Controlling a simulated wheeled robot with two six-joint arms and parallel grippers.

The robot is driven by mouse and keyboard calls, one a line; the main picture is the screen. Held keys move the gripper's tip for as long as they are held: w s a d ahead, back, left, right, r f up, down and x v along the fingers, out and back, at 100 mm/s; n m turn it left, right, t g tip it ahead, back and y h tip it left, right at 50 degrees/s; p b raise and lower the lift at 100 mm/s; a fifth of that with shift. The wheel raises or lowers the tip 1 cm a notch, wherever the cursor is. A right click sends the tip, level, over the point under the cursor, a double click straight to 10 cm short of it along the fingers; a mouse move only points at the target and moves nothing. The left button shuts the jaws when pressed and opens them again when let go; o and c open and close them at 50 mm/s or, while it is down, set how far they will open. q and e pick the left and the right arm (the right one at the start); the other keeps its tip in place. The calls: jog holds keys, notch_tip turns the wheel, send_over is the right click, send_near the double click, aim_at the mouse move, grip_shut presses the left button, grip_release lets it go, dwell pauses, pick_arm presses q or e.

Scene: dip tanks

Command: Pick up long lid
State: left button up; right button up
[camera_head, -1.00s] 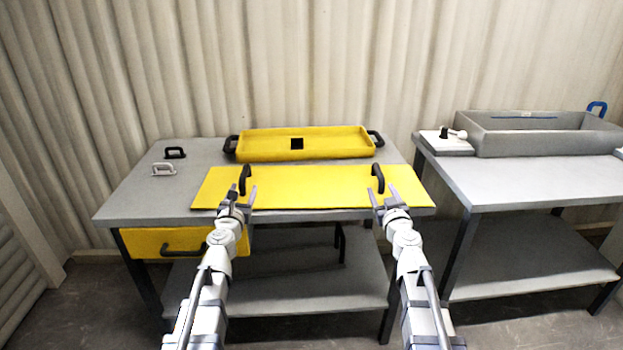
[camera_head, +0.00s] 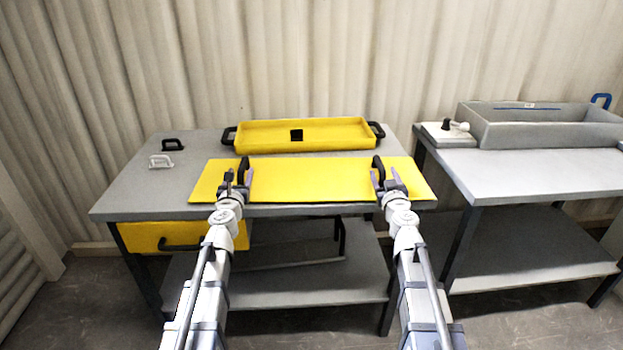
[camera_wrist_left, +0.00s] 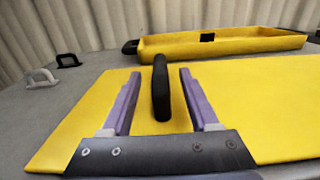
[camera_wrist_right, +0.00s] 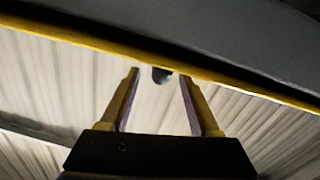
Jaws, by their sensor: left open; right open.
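The long lid (camera_head: 310,180) is a flat yellow plate lying on the left table, with a black handle near each end. My left gripper (camera_head: 238,176) is open at the left handle (camera_head: 244,164). In the left wrist view this handle (camera_wrist_left: 161,88) stands between the spread fingers, with a gap on both sides. My right gripper (camera_head: 385,176) is open at the right handle (camera_head: 378,163). In the right wrist view, the lid's edge (camera_wrist_right: 100,43) crosses the top and a dark handle end (camera_wrist_right: 161,75) shows between the fingertips; most of that handle is hidden.
A yellow tray (camera_head: 262,147) with black end handles stands behind the lid. A black handle (camera_head: 173,144) and a white one (camera_head: 161,161) are at the table's left. A grey tank (camera_head: 480,130) stands on the right table (camera_head: 540,175). A gap separates the tables.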

aim_at(242, 163)
pick_arm(q)
jog(key=w, duration=0.5)
jog(key=shift+w, duration=0.15)
pick_arm(e)
jog(key=w, duration=0.5)
jog(key=shift+w, duration=0.15)
pick_arm(q)
grip_shut()
pick_arm(e)
grip_shut()
pick_arm(q)
jog(key=shift+a, duration=0.1)
